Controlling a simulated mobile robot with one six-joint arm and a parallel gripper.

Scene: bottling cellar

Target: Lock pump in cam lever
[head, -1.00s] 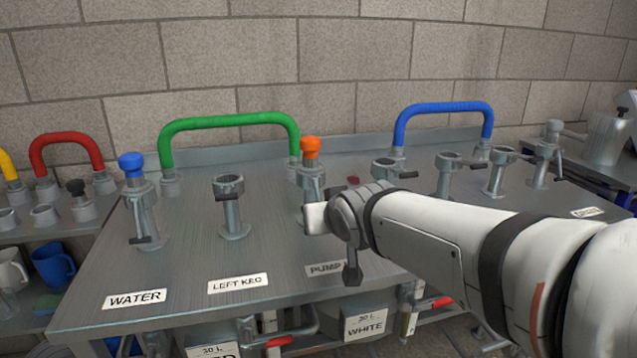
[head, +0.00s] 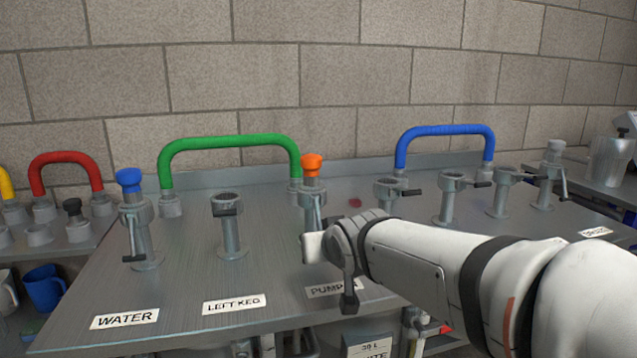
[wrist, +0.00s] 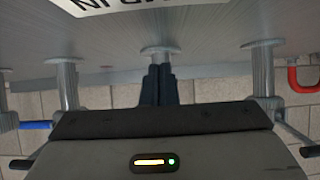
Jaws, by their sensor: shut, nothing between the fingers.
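The pump in port (head: 312,198) is a grey post and collar with an orange-capped coupling (head: 312,164) seated on top. A thin lever seems to run down the post's front; the end of my arm hides its lower part. The PUMP label (head: 325,290) is partly covered by my arm. In the wrist view, which is upside down, my gripper (wrist: 157,70) shows as dark fingers, closed together and empty. They line up in front of the post (wrist: 154,52) marked by the label (wrist: 150,5). I cannot tell whether they touch the post or its lever.
The water port (head: 134,215) with a blue cap and the empty left keg post (head: 231,235) stand to the left. Several posts with side levers stand right. Green (head: 230,143) and blue (head: 443,131) hoses arch behind.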

